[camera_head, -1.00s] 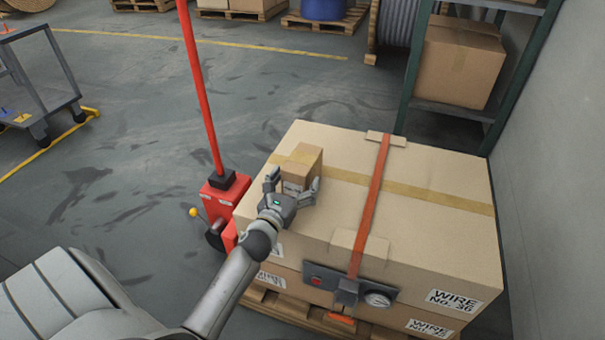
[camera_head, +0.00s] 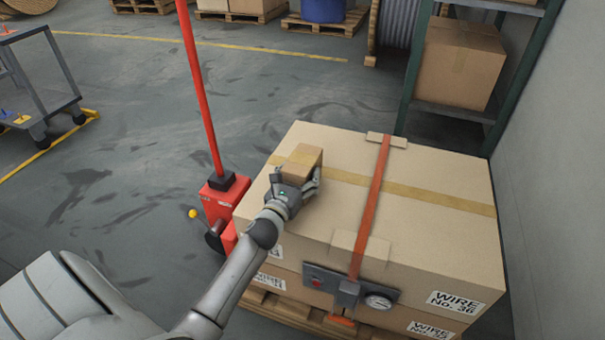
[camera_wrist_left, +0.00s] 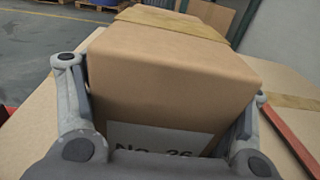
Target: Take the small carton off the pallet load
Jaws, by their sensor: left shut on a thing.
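The small carton (camera_head: 304,158) is a brown box with a tape strip, at the left part of the top of the pallet load (camera_head: 420,172). My left gripper (camera_head: 296,182) is shut on it from the near side. In the left wrist view the small carton (camera_wrist_left: 165,70) fills the space between the two fingers, with a white label partly hidden at its lower edge. I cannot tell whether its underside still touches the load. The load is large cartons on a wooden pallet, with an orange strap (camera_head: 374,200) across the top. My right gripper is not in view.
A red pallet truck (camera_head: 222,200) with a tall red handle stands left of the load. A grey box with a gauge (camera_head: 350,288) sits on the load's near side. A shelf with a carton (camera_head: 458,62) and a wall are right. Floor at left is open.

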